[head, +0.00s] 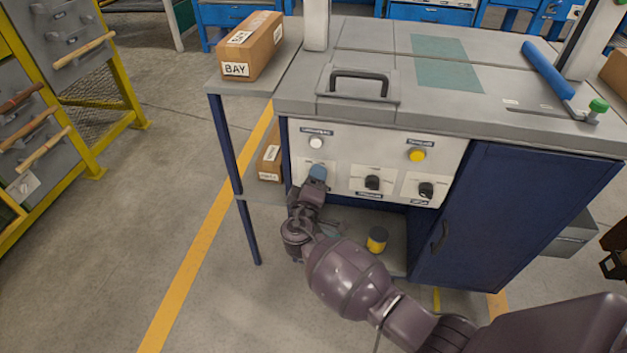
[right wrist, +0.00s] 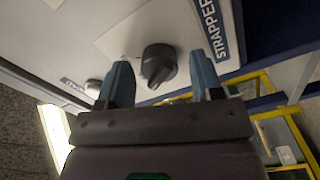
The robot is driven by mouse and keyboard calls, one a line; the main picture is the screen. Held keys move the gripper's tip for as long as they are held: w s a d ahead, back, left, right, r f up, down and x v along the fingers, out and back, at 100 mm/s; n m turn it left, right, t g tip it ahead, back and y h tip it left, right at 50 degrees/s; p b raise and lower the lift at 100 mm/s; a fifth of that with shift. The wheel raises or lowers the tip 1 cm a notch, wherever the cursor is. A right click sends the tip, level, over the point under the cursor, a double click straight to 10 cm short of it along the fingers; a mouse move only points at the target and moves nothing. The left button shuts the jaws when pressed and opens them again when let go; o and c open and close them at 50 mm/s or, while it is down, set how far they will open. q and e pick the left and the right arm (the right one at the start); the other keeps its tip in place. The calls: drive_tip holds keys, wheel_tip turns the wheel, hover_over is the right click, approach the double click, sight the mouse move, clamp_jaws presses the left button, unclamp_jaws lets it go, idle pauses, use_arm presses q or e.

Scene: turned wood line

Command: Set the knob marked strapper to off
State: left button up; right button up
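The strapper knob (right wrist: 158,65) is black and round with a raised grip bar, on a pale panel (right wrist: 130,30). Its label STRAPPER (right wrist: 212,28) shows beside it in the right wrist view. My right gripper (right wrist: 162,82) is open, with one blue finger on each side of the knob and gaps between them. In the head view, my right gripper (head: 317,173) is at the panel's lower left and hides that knob. I cannot read which setting the knob points to. My left gripper is not in view.
Two more black knobs, a middle one (head: 372,182) and a right one (head: 426,190), sit to the right on the panel. A white button (head: 316,143) and a yellow button (head: 417,155) are above. A yellow-and-dark can (head: 377,240) stands on the shelf below.

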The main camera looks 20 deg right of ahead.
drive_tip(key=shift+s+a, duration=0.1)
use_arm(q)
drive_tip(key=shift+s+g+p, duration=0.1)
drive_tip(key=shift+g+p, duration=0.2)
drive_tip(key=shift+p, duration=0.45)
use_arm(e)
drive_tip(key=v, duration=1)
drive_tip(key=shift+s+a, duration=0.2)
drive_tip(key=shift+s, duration=0.05)
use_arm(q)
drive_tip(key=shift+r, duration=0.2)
